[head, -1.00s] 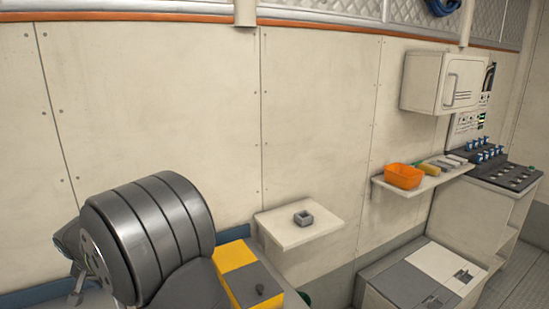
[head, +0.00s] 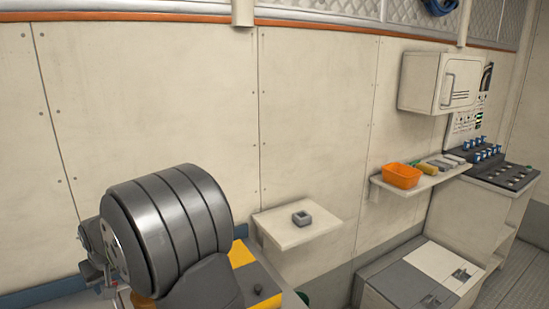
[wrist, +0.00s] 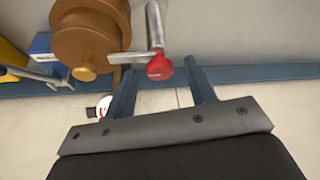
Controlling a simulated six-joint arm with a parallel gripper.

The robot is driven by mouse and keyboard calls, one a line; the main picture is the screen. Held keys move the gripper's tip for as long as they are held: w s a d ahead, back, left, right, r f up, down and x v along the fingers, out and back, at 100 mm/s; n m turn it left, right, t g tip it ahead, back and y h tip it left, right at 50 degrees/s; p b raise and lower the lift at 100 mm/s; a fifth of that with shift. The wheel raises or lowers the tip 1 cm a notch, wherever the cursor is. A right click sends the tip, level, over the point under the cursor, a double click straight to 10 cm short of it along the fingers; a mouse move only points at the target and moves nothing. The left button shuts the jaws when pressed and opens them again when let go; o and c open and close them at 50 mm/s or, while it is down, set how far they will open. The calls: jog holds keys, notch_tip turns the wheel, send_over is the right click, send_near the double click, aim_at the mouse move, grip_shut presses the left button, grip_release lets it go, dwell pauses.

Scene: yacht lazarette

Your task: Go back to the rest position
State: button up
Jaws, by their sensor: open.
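My gripper (wrist: 162,82) is open in the wrist view, its two blue-grey fingers spread apart with nothing held between them. A red-knobbed crank handle (wrist: 158,66) shows just beyond and between the fingertips; I cannot tell how near it is. It belongs beside a brown spool (wrist: 88,32) at the upper left of the wrist view. In the head view my dark arm link fills the lower left, and the gripper's fingers are not clearly visible there.
A small shelf (head: 290,236) holds a grey square block (head: 301,218). A longer shelf (head: 425,184) at the right carries an orange bin (head: 401,176) and several small items. A yellow-and-grey box top (head: 262,275) lies right beside my arm. A white cabinet (head: 440,82) hangs on the wall.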

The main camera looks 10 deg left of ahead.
jog(key=shift+w+n+g+y, duration=0.15)
jog(key=shift+n+g+y, duration=0.35)
jog(key=shift+n, duration=1.3)
jog(key=o, duration=1.1)
jog(key=s+d+r+n+g+h, duration=0.1)
jog(key=s+d+r+n+h, duration=0.45)
jog(key=s+r+n, duration=0.75)
jog(key=f, duration=0.3)
jog(key=w+f+m, duration=0.1)
jog(key=f, duration=0.2)
jog(key=f+m, duration=0.1)
jog(key=f, duration=0.2)
jog(key=shift+w+d+y, duration=0.2)
jog(key=shift+d+y, duration=0.1)
jog(key=shift+y, duration=0.05)
jog(key=shift+r, duration=0.1)
notch_tip(320, 180, up, 10)
